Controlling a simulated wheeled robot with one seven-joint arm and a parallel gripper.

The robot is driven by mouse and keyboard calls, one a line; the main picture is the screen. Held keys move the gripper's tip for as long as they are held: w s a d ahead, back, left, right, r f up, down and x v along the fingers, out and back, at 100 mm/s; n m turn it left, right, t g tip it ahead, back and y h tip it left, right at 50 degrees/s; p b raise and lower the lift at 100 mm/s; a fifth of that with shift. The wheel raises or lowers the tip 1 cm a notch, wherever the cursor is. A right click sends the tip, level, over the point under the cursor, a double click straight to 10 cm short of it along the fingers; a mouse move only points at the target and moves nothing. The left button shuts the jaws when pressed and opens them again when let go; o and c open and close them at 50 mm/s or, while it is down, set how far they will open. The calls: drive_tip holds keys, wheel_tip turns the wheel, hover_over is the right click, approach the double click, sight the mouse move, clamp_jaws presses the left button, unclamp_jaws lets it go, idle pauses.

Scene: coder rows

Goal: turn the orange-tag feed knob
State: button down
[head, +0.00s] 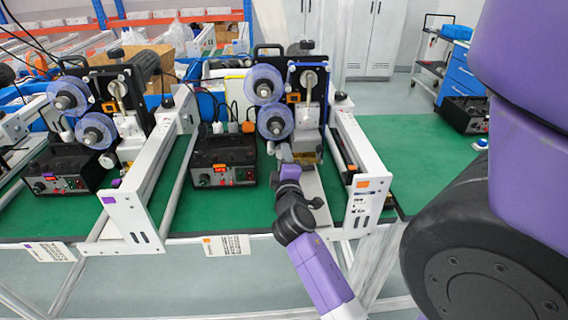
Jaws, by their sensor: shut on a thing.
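The orange-tag coder (308,100) is the right of two similar machines, with two blue spools (264,83) on its front. An orange tag (362,184) marks the end of its white frame, and another orange patch (293,98) is beside the spools. My gripper (284,150) is low at the coder's front, just below the lower spool. It is shut on the small feed knob there, which my fingers and wrist hide almost wholly. The knob's angle cannot be seen.
A black control box (225,160) with a red display stands close left of my gripper. The white frame rail (355,150) is close on the right. The purple-tag coder (118,100) stands further left. Green mat (410,150) is clear to the right.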

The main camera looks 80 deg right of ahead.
drive_tip(key=shift+m+b, duration=0.35)
drive_tip(key=shift+m, duration=0.25)
drive_tip(key=c, duration=0.9)
unclamp_jaws()
drive_tip(key=shift+a, duration=0.15)
drive_tip(key=b+v, duration=0.2)
drive_tip(key=v, duration=0.4)
drive_tip(key=shift+s+a+f, duration=0.1)
drive_tip(key=shift+s+a, duration=0.05)
drive_tip(key=shift+a, duration=0.2)
drive_tip(key=shift+s+a, duration=0.1)
drive_tip(key=shift+a, duration=0.3)
